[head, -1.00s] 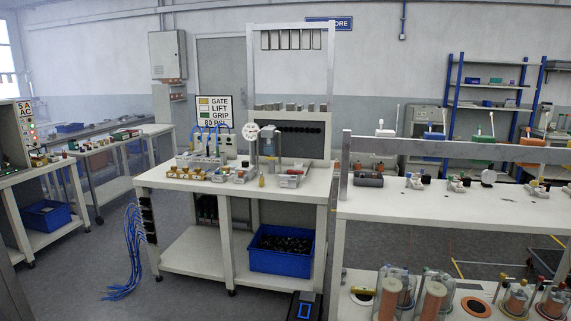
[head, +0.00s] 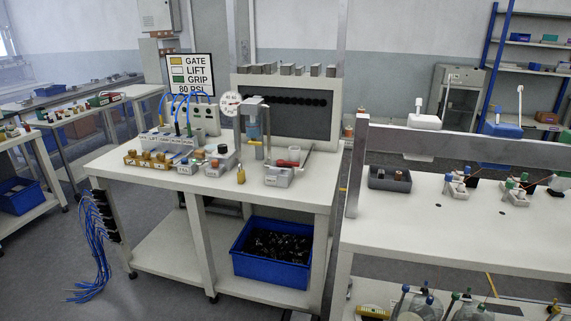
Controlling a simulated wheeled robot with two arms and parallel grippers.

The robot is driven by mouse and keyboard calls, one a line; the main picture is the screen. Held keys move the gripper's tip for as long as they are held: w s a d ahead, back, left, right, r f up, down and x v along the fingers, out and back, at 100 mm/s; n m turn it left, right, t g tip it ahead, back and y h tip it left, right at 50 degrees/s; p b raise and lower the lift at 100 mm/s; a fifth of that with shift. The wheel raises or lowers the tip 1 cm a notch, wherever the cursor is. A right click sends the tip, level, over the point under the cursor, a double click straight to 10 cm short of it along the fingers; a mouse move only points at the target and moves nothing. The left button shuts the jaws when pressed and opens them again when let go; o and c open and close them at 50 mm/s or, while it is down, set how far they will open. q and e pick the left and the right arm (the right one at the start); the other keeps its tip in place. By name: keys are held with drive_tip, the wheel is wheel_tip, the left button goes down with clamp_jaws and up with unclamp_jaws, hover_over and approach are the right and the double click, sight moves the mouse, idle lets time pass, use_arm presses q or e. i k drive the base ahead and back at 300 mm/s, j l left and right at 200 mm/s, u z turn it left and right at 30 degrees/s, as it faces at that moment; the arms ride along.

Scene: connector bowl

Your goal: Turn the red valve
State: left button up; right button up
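I cannot make out a red valve for certain in the head view. A small red item (head: 289,163) lies at a grey tray (head: 278,180) on the right part of the white workbench (head: 225,196); it is too small to tell what it is. A row of brass-coloured fittings (head: 150,158) sits on the bench's left part. A manifold block (head: 168,140) with blue hoses stands behind them. Neither of my grippers is in view.
A round gauge (head: 230,103) and a sign (head: 190,74) stand at the bench's back. A blue bin (head: 272,256) sits on the lower shelf. A second white table (head: 440,215) with a metal rail (head: 460,145) is at the right. Floor shows at the lower left.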

sight(280, 162)
drive_tip(key=i+j+z, duration=0.1)
drive_tip(key=z, duration=0.15)
drive_tip(key=j+z, duration=0.1)
drive_tip(key=z, duration=0.2)
drive_tip(key=i+j+z, duration=0.1)
drive_tip(key=j, duration=0.3)
drive_tip(key=i+j+z, duration=0.15)
drive_tip(key=j, duration=0.3)
drive_tip(key=i+j+z, duration=0.1)
drive_tip(key=j, duration=0.3)
drive_tip(key=i+j+z, duration=0.1)
drive_tip(key=i+j, duration=0.15)
drive_tip(key=j, duration=0.25)
drive_tip(key=i+j+z, duration=0.15)
drive_tip(key=j, duration=0.3)
drive_tip(key=k, duration=0.05)
